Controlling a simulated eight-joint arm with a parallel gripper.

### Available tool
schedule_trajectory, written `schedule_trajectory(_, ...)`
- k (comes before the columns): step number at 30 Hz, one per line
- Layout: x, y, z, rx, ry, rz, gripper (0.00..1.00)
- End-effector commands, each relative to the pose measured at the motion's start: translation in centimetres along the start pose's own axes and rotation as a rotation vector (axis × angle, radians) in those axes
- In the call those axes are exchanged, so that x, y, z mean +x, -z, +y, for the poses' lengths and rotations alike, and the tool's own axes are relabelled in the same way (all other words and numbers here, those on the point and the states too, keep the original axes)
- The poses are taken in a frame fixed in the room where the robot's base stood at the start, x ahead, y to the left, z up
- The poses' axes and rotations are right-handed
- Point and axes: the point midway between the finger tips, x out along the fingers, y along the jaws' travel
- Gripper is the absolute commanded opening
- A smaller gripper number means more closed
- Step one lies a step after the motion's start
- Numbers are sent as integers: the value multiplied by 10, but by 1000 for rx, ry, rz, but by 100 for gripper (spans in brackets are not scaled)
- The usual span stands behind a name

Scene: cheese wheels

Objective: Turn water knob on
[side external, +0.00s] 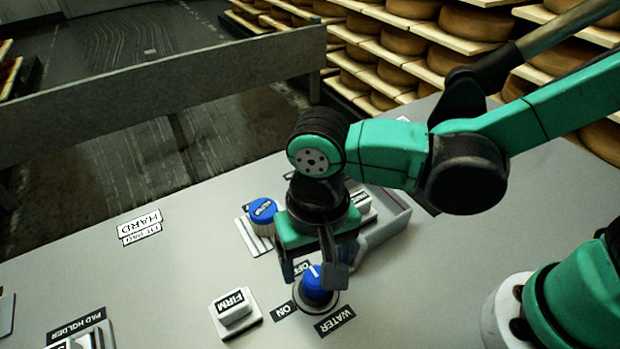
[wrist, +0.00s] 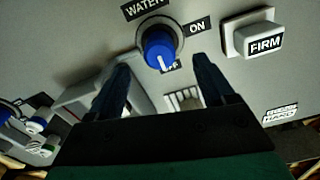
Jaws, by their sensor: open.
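The blue water knob (side external: 317,286) sits on the grey panel between the labels OFF, ON and WATER. It also shows at the top middle of the wrist view (wrist: 158,48). Its white line points toward the OFF label, which is partly hidden in the wrist view. The ON label (side external: 283,310) lies beside the knob. My gripper (side external: 312,274) is open and points down at the knob. In the wrist view its two dark fingertips (wrist: 161,68) are spread apart, with the knob in line with the gap between them. I cannot tell whether either finger touches the knob.
The FIRM button (side external: 235,308) stands close to the knob. A second blue knob (side external: 263,211) and a grey raised holder (side external: 385,228) are behind my gripper. A HARD label (side external: 147,222) lies on the panel (side external: 170,275), whose left part is mostly clear. Cheese shelves stand behind.

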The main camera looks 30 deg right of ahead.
Motion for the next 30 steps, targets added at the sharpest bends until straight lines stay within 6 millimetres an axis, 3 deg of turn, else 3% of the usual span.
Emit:
schedule_trajectory(10,38,1,0,0,2,2,76)
schedule_trajectory(22,46,1,1,0,3,2,76)
schedule_trajectory(23,46,1,0,0,3,2,70)
schedule_trajectory(30,45,1,1,0,3,2,2)
